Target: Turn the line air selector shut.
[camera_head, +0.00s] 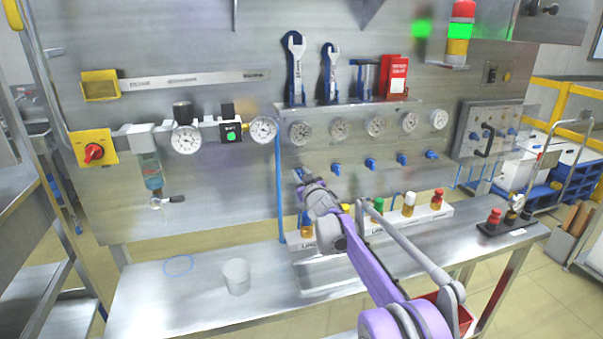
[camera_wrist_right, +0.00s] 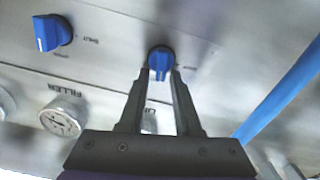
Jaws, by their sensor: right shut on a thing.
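The blue selector knob (camera_wrist_right: 160,58) in my grip is the leftmost of the row below the gauges, closest to the blue pipe. My right gripper (camera_wrist_right: 159,74) is shut on its grip bar, one finger on each side. In the head view my right gripper (camera_head: 304,182) reaches the panel from below, and the gripper and arm largely hide this knob. The bar lies along the fingers in the wrist view. Small lettering beside the knob is too blurred to read. My left gripper is not in view.
Another blue knob (camera_wrist_right: 52,32), with SHUT lettering, sits beside the held one, above the FILLER gauge (camera_wrist_right: 62,115) in the wrist view. A blue pipe (camera_head: 279,190) runs close by. Capped bottles (camera_head: 408,204) stand below. A clear cup (camera_head: 236,277) is on the bench.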

